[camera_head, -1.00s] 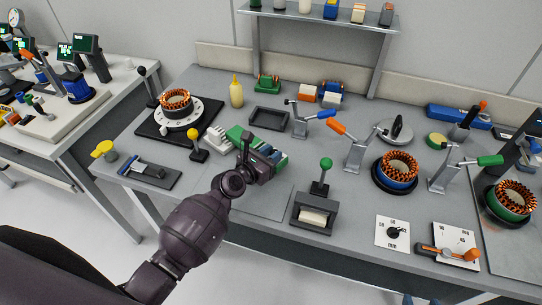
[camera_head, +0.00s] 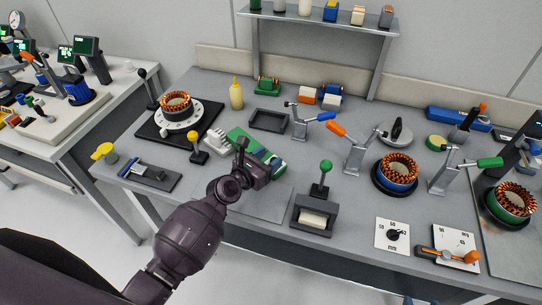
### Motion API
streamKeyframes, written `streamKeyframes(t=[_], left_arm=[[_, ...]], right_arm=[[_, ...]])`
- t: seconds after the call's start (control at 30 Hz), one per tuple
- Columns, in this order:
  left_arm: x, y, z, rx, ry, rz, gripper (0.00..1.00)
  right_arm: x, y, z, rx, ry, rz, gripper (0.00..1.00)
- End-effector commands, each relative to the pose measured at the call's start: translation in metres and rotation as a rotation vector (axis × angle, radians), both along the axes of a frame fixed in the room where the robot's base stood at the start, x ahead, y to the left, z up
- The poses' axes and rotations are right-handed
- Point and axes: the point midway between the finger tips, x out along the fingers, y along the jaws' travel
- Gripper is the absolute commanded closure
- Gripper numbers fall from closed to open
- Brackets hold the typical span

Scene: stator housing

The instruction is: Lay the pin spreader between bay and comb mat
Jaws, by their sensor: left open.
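My left gripper (camera_head: 258,168), dark purple-grey, reaches in from the lower left. It is open, over the near edge of a green board (camera_head: 241,136) with blue and grey parts on its right part. The gripper hides some of that part. A pale grey toothed block (camera_head: 215,139) lies just left of the board. A thin grey mat (camera_head: 262,204) lies flat in front of the board, partly under my arm. I cannot tell for sure which of these are the pin spreader, the bay and the comb mat. My right gripper is not in view.
A yellow-knobbed lever (camera_head: 194,144) stands left of the board, and an empty dark tray (camera_head: 269,120) lies behind it. A green-knobbed press (camera_head: 316,209) stands to the right. A copper-wound stator (camera_head: 175,102) sits on a turntable at the back left. The mat's visible surface is clear.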

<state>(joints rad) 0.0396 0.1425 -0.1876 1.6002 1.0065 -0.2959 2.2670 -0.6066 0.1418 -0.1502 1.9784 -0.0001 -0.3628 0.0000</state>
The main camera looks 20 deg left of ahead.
Motion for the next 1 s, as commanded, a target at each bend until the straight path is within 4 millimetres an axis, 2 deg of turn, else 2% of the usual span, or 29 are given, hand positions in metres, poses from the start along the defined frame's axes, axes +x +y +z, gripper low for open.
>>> streamKeyframes(t=[0.3,0.5,0.7,1.0], left_arm=[[-0.054,0.025,0.009,0.001,0.000,0.001,0.48],[-0.081,0.037,0.013,0.001,0.001,0.001,0.48],[-0.093,0.042,0.016,0.001,0.000,-0.001,0.48],[-0.094,0.043,0.016,0.000,-0.001,-0.001,0.48]], right_arm=[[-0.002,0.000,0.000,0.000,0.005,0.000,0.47],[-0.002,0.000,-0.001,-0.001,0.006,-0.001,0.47],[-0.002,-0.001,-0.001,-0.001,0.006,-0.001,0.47],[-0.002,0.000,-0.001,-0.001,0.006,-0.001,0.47]])
